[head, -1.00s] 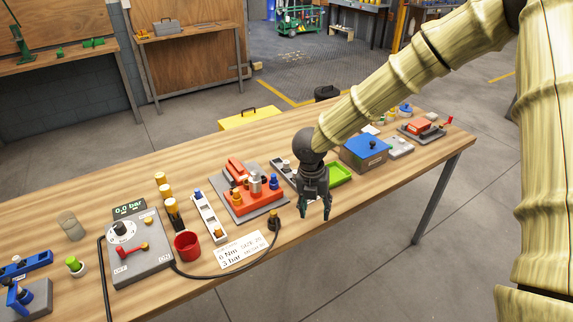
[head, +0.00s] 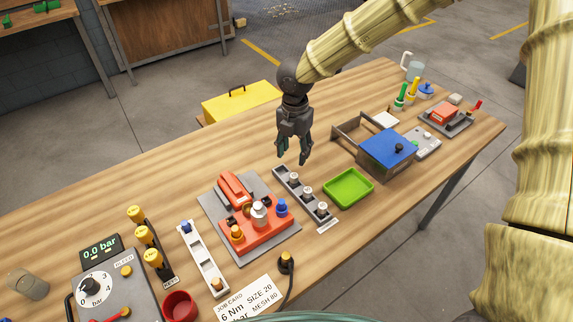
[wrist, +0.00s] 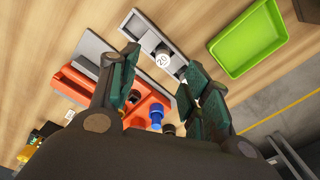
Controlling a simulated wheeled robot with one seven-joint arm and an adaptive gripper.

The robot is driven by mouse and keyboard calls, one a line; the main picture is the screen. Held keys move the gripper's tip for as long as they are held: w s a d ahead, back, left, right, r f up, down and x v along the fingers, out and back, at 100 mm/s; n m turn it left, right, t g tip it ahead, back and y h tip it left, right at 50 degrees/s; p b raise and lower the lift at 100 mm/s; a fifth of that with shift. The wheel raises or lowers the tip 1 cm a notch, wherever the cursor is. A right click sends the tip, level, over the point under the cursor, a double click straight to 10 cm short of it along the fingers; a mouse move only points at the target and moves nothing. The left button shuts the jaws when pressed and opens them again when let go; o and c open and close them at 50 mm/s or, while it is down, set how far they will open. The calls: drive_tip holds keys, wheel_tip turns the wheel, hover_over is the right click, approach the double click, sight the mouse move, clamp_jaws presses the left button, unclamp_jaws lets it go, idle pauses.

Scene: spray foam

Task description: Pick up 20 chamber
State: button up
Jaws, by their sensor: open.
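The 20 chamber (wrist: 162,59) shows in the wrist view as a round white cap marked "20" in a grey rack (wrist: 138,24). My gripper (head: 292,160) is open and empty, pointing down near the rack's far end in the head view. In the wrist view the cap lies between the open fingers (wrist: 160,64), beyond their tips. The fingers and palm hide parts of the rack and red fixture.
A red fixture (head: 262,232) with a blue knob stands left of the rack. A green tray (head: 349,186) lies to its right. A blue-lidded box (head: 386,146) is farther right. A yellow case (head: 240,101) stands behind the table. Some bare wood lies behind the red fixture.

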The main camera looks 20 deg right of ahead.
sight(295, 175)
drive_tip(key=s+f, duration=0.1)
drive_tip(key=s+f+p, duration=0.1)
drive_tip(key=f, duration=0.1)
drive_tip(key=shift+s+f, duration=0.1)
drive_tip(key=shift+s, duration=0.05)
drive_tip(key=f, duration=0.1)
drive_tip(key=w+f+p, duration=0.1)
drive_tip(key=f, duration=0.1)
drive_tip(key=shift+w+f+p, duration=0.35)
drive_tip(key=shift+w+f, duration=0.05)
drive_tip(key=shift+s+f+p, duration=0.35)
drive_tip(key=shift+f, duration=0.45)
drive_tip(key=shift+s+f, duration=0.1)
drive_tip(key=shift+s, duration=0.2)
drive_tip(key=shift+f, duration=0.2)
drive_tip(key=shift+w+f, duration=0.4)
drive_tip(key=shift+f, duration=0.05)
drive_tip(key=shift+s+r, duration=0.2)
drive_tip(key=shift+s, duration=0.05)
drive_tip(key=c, duration=0.5)
clamp_jaws()
